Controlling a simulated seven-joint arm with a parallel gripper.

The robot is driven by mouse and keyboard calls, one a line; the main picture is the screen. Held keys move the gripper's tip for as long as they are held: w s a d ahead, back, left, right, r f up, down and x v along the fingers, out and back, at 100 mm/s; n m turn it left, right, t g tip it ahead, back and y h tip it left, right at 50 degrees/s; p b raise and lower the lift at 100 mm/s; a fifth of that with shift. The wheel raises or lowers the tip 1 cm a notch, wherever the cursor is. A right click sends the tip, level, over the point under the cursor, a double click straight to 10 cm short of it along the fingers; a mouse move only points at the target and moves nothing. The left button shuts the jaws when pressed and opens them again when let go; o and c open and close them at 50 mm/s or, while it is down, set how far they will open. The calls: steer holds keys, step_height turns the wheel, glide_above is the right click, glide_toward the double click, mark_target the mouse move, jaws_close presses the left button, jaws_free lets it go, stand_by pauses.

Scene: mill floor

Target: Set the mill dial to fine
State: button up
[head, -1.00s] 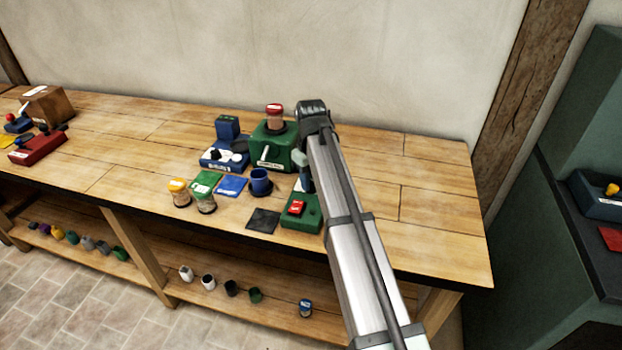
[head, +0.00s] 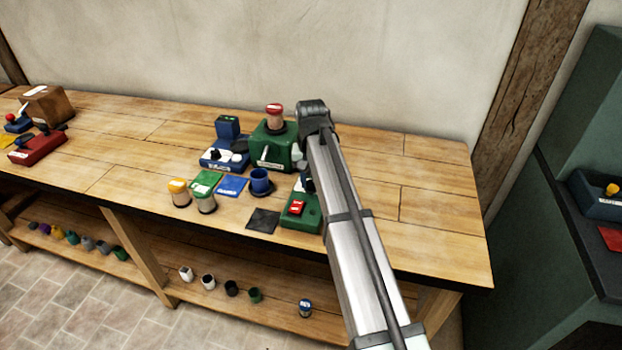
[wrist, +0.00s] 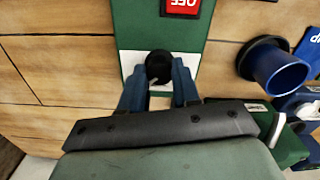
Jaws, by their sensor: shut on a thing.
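The black mill dial (wrist: 159,66) sits on a white plate on the green control box (wrist: 158,22), seen in the wrist view. A pale mark on the dial points to the lower left in that view. My gripper (wrist: 160,74) is shut on the dial, with one blue finger on each side. Any setting words on the plate are not readable. In the head view the green control box (head: 289,221) stands at the bench front, partly behind my arm. A red OFF switch (wrist: 180,4) is on the box; it also shows in the head view (head: 296,207).
A green machine (head: 266,155) with a red-lidded jar (head: 274,112) stands behind the box. A blue cup (head: 260,180) and a blue scale-like device (head: 215,163) are to its left. Two jars stand near the front edge. The bench right of my arm is clear.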

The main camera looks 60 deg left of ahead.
mark_target(311, 182)
stand_by(0.4)
steer(key=o, duration=1.1)
steer(key=shift+c, duration=0.2)
step_height(311, 182, up, 14)
stand_by(0.4)
